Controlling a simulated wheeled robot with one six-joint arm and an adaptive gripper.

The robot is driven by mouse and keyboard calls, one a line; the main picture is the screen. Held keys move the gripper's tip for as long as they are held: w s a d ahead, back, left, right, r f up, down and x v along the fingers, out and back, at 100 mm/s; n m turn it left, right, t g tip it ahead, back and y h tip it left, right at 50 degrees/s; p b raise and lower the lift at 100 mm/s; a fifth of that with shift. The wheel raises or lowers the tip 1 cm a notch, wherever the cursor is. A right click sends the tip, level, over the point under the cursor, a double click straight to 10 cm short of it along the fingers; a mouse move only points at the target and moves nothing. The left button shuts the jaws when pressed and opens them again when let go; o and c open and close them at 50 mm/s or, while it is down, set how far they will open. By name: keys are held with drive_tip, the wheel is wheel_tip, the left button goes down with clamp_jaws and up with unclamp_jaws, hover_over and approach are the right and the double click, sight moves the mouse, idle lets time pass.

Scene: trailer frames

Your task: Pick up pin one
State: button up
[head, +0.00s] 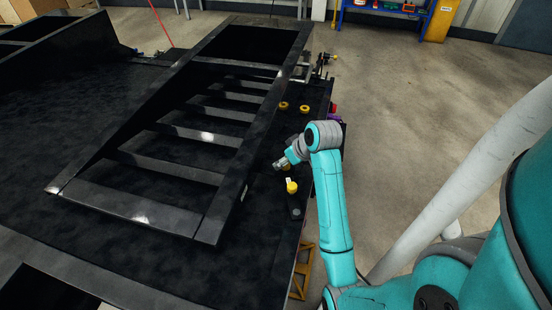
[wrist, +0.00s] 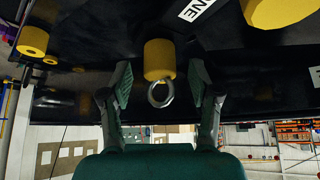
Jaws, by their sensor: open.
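In the wrist view a yellow cylindrical pin (wrist: 159,58) with a metal ring (wrist: 160,94) at its end sits between the two fingers of my gripper (wrist: 160,78). The fingers are spread, with a visible gap on each side of the pin. A second, larger-looking yellow pin (wrist: 270,10) is cut off at the top right. A white label (wrist: 198,9) reading "NE" lies between these two pins; its start is cut off.
Two more yellow pins (head: 283,106) (head: 304,108) stand farther back on the dark table (head: 265,255). A black slatted trailer frame (head: 130,205) rises just left of my gripper. Open floor (head: 420,120) lies to the right.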

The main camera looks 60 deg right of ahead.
drive_tip(key=shift+w+f, duration=0.15)
drive_tip(key=shift+f, duration=0.15)
drive_tip(key=c, duration=1.2)
drive_tip(key=shift+r, duration=0.15)
